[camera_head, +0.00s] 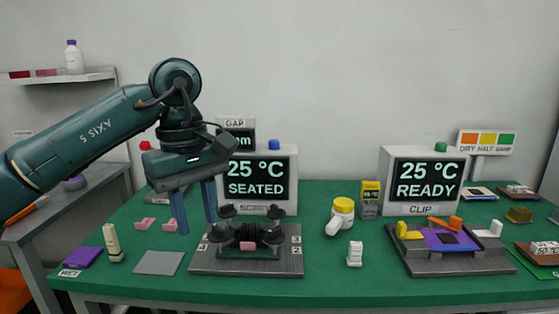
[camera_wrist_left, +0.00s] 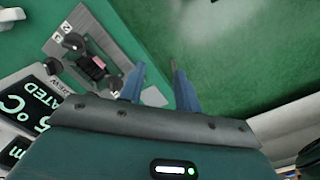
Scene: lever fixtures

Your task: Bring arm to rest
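My left gripper (camera_head: 197,218) hangs fingers-down above the left part of the green table. Its two blue fingers are apart with nothing between them. In the left wrist view the fingers (camera_wrist_left: 157,82) also stand apart and empty over green surface. Just right of the gripper is a grey-plated fixture (camera_head: 220,262) with several black knobs and a pink piece (camera_head: 247,246) at its middle. In the left wrist view the fixture (camera_wrist_left: 105,42) is left of the fingers, clear of them. My right gripper is in neither view.
A display reading "25 °C SEATED" (camera_head: 258,178) stands behind the fixture. A clip fixture (camera_head: 460,262) with a "READY" display (camera_head: 426,180) is at right. A yellow-capped bottle (camera_head: 342,213), a white block (camera_head: 355,253), a grey pad (camera_head: 158,263) and a cream bottle (camera_head: 112,242) stand or lie about.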

